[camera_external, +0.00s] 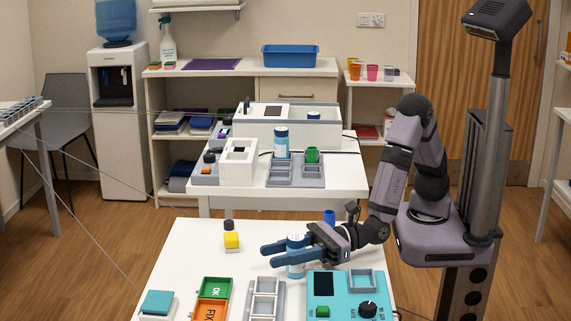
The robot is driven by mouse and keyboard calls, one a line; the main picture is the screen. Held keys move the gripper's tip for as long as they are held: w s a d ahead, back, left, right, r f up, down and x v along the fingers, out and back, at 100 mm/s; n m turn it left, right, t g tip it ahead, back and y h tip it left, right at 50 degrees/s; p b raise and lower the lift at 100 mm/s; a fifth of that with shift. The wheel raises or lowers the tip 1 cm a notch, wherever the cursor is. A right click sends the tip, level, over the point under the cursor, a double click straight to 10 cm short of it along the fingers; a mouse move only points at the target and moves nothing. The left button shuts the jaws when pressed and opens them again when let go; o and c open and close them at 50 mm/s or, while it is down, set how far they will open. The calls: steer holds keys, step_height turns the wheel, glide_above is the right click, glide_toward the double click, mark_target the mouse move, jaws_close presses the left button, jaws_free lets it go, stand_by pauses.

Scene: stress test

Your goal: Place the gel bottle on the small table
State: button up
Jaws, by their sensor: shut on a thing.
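A white and blue bottle (296,270), which looks like the gel bottle, is upright between the two blue fingers of my gripper (268,256). My gripper is shut on it, with the fingertips reaching past it to the left. The bottle is at the front white table (190,262); I cannot tell whether its base touches the top. A similar white and blue bottle (281,143) stands on the grey tray of the white table behind (340,178). I cannot tell which table is the small table.
The front table's left part is mostly clear. A gap separates the two tables.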

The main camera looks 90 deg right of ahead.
steer(key=shift+f, duration=0.1)
steer(key=o, duration=1.1)
steer(key=shift+o, duration=0.2)
steer(key=shift+r, duration=0.25)
steer(key=v, duration=0.3)
steer(key=b+v, duration=0.1)
steer(key=v, duration=0.6)
steer(key=shift+f+b, duration=0.25)
steer(key=shift+b, duration=0.1)
steer(key=shift+s+b, duration=0.2)
steer(key=shift+b, duration=1.05)
steer(key=s+b, duration=0.1)
steer(key=b, duration=0.2)
steer(key=shift+s+d+r, duration=0.1)
steer(key=shift+d, duration=0.3)
steer(key=shift+s, duration=0.1)
